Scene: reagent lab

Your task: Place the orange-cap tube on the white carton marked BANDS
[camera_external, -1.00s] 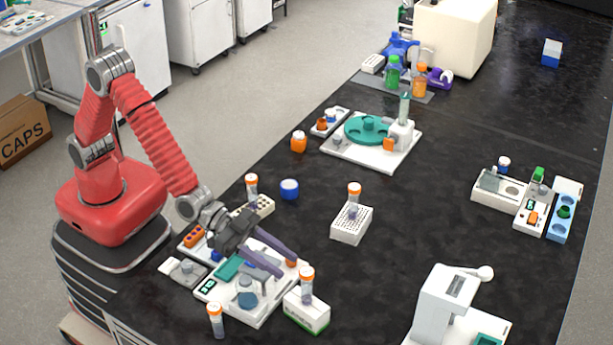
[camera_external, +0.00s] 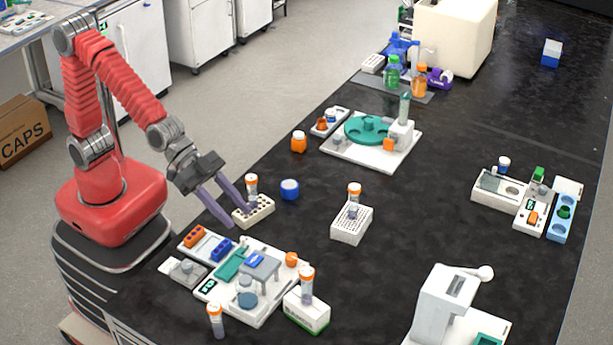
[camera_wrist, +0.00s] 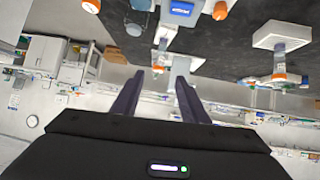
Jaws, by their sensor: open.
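Several orange-cap tubes are in the external view, and I cannot tell which one the task means. One tube (camera_external: 307,285) stands upright on a white carton with a green lower edge (camera_external: 306,318); print on the carton's side is too small to read. Another (camera_external: 215,320) stands on the bench at its left. A third (camera_external: 252,187) stands at the white rack (camera_external: 262,212), and one more (camera_external: 354,195) on a white perforated box (camera_external: 350,228). My gripper (camera_external: 237,216) is open and empty, in front of the rack in the picture and away from the carton. In the wrist view its fingers (camera_wrist: 160,76) are spread.
A white instrument tray (camera_external: 232,298) with a grey stand lies just left of the carton. A blue-lidded jar (camera_external: 289,189) and an orange bottle (camera_external: 299,142) stand beyond the rack. A white machine (camera_external: 447,300) is at front right.

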